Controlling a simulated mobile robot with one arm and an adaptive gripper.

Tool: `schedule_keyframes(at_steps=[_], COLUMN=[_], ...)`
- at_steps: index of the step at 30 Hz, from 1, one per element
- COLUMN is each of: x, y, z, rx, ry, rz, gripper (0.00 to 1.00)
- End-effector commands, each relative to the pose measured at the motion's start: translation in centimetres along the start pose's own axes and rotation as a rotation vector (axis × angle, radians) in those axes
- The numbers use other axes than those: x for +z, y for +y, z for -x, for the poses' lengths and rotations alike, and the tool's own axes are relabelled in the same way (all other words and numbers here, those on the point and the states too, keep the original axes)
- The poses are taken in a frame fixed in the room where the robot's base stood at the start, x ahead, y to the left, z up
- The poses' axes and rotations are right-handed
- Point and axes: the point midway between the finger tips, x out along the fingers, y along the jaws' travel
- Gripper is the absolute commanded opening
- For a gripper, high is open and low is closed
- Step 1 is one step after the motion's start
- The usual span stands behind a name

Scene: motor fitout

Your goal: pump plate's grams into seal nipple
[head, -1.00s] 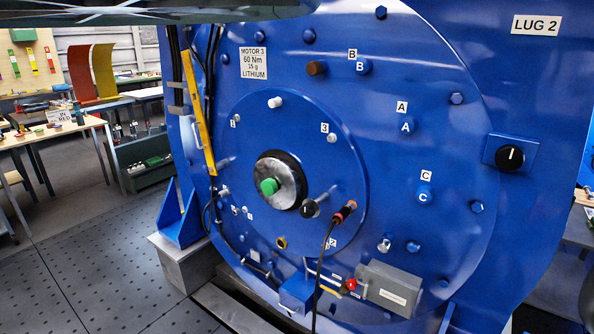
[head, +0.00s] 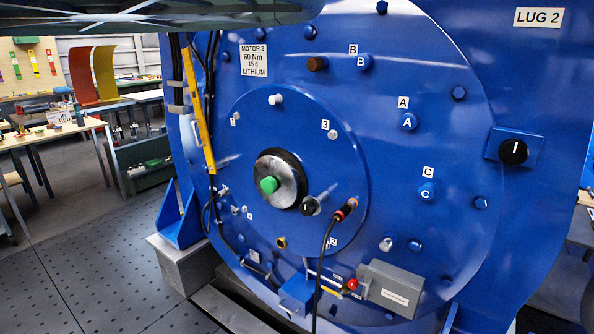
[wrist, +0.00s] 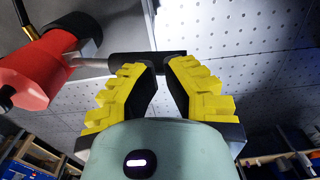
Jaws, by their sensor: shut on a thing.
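My gripper (wrist: 160,80), with yellow-padded fingers, is shut on a black crossbar (wrist: 146,63) in the wrist view. A metal rod (wrist: 90,61) runs from the bar to a red tool body (wrist: 35,75) with a black collar. The gripper does not show in the head view. The motor plate (head: 254,60) reads MOTOR 3, 60 Nm, 15 g, LITHIUM. A black hose (head: 322,262) rises to an orange-red coupling (head: 346,209) at the lower right of the motor's round cover (head: 245,120). I cannot read which nipple it sits on.
A black knob (head: 513,151) sits at the right of the blue motor. A grey box (head: 390,288) and a red ball (head: 352,284) are low in front. Workbenches (head: 60,133) stand at the left, with open floor (head: 90,240) before them.

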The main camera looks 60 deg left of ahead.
Motion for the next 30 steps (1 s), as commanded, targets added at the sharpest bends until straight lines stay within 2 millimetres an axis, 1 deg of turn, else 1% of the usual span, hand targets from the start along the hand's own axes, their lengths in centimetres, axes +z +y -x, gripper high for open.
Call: schedule_keyframes(at_steps=[1,12,13,20,30], x=[0.1,0.1,0.1,0.1,0.2], y=[0.3,0.5,0.5,0.5,0.3], z=[-0.7,-2.9,-2.9,-1.8,1.1], rx=[0.007,0.013,0.014,0.014,0.011], ry=[-0.003,-0.006,-0.006,-0.005,-0.005], rz=[-0.002,-0.003,-0.003,-0.003,0.0], gripper=[0.0,0.0,0.0,0.0,0.0])
